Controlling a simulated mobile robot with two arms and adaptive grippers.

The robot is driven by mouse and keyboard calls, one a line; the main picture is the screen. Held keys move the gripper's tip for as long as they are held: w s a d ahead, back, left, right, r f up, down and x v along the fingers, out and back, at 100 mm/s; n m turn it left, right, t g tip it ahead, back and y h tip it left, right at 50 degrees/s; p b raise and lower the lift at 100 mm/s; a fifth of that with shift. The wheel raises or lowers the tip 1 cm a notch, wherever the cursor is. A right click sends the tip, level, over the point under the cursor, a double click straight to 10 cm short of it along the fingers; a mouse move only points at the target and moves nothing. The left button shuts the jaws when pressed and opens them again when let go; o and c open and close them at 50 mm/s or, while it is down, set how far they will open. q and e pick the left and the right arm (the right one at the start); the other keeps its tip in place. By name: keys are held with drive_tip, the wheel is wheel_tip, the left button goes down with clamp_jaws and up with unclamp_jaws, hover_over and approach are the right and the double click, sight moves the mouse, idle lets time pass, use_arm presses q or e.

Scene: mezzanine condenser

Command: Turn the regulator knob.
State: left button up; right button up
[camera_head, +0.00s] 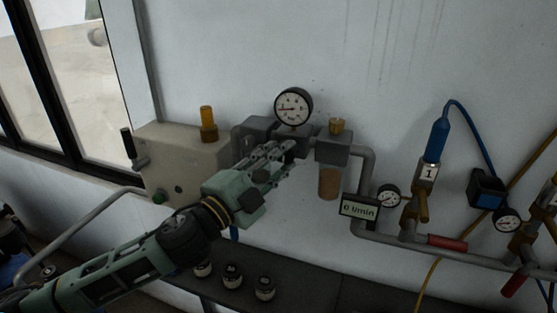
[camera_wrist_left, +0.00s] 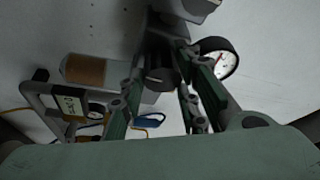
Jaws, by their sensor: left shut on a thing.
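The regulator (camera_head: 258,126) is a dark grey body on the wall pipe, with a round white-faced gauge (camera_head: 293,106) above it. The gauge also shows at the upper right of the left wrist view (camera_wrist_left: 222,64). The dark regulator knob (camera_wrist_left: 159,74) sits between the fingers in the left wrist view. My left gripper (camera_head: 284,152) reaches in from the lower left and is shut on the knob. In the head view its fingers mostly hide the knob. My right gripper is not in view.
A beige box (camera_head: 184,158) with a brass fitting stands left of the regulator. Right of it are a filter with a brown bowl (camera_head: 330,183), a flow display (camera_head: 359,207), and pipes with valves. Several small jars (camera_head: 232,276) stand on the dark shelf below.

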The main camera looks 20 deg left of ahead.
use_arm(q)
drive_tip(key=shift+d+f+g, duration=0.15)
drive_tip(key=shift+f+g, duration=0.15)
drive_tip(key=shift+f, duration=0.1)
drive_tip(key=o, duration=0.8)
drive_tip(key=shift+o, duration=1)
drive_tip(key=shift+r, duration=0.15)
drive_tip(key=shift+s, duration=0.1)
drive_tip(key=v, duration=1.1)
drive_tip(key=shift+s+f, duration=0.25)
drive_tip(key=shift+s, duration=0.1)
drive_tip(key=shift+a, duration=0.25)
